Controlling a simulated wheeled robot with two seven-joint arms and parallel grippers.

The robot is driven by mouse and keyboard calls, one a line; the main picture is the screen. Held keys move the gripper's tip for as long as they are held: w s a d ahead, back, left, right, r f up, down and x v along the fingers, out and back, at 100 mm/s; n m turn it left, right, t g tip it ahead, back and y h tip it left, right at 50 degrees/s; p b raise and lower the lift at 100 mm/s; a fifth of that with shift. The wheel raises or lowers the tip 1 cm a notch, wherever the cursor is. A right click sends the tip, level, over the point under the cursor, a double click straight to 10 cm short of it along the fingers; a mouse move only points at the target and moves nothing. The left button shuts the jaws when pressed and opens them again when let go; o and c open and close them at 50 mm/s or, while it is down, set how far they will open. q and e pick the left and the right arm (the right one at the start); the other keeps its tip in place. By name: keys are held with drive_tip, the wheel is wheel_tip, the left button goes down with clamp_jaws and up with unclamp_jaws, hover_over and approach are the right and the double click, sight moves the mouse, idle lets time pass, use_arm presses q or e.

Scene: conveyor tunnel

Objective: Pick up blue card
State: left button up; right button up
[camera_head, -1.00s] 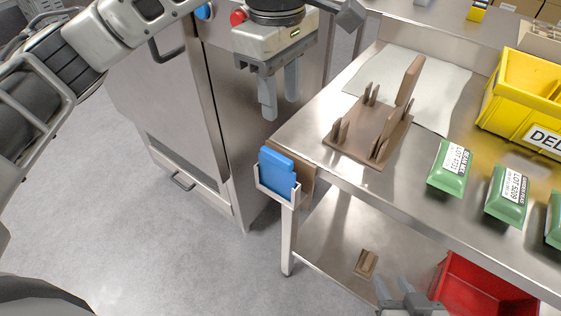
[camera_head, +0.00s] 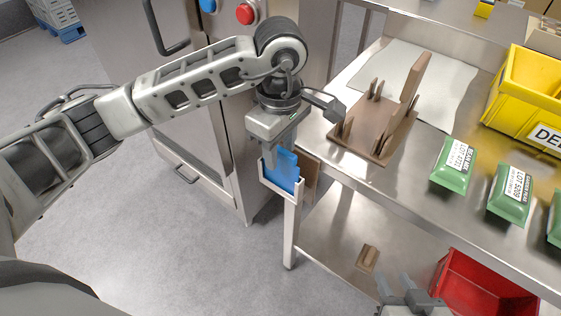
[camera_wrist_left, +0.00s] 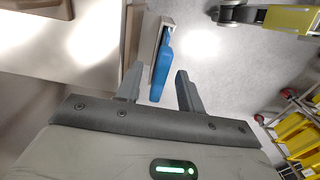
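The blue card (camera_head: 283,172) stands upright in a small white holder (camera_head: 281,188) fixed at the corner of the steel table. In the left wrist view the blue card (camera_wrist_left: 161,69) lies between the two open fingers of my left gripper (camera_wrist_left: 157,85), with room on both sides. In the head view my left gripper (camera_head: 276,146) points down right above the card, and its fingers partly hide the card's top. My right gripper (camera_head: 398,285) is low at the bottom edge, its fingers apart and empty, away from the card.
The steel table (camera_head: 400,190) holds a brown wooden rack (camera_head: 368,138), green packets (camera_head: 454,164) and a yellow bin (camera_head: 525,95). A red bin (camera_head: 480,285) and a small brown block (camera_head: 368,257) are on the lower shelf. A steel cabinet (camera_head: 190,120) stands left of the holder.

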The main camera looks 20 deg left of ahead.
use_arm(q)
drive_tip(key=shift+f, duration=0.95)
clamp_jaws()
wheel_tip(320, 180, up, 10)
drive_tip(key=shift+r+b, duration=0.1)
drive_tip(key=shift+b, duration=0.25)
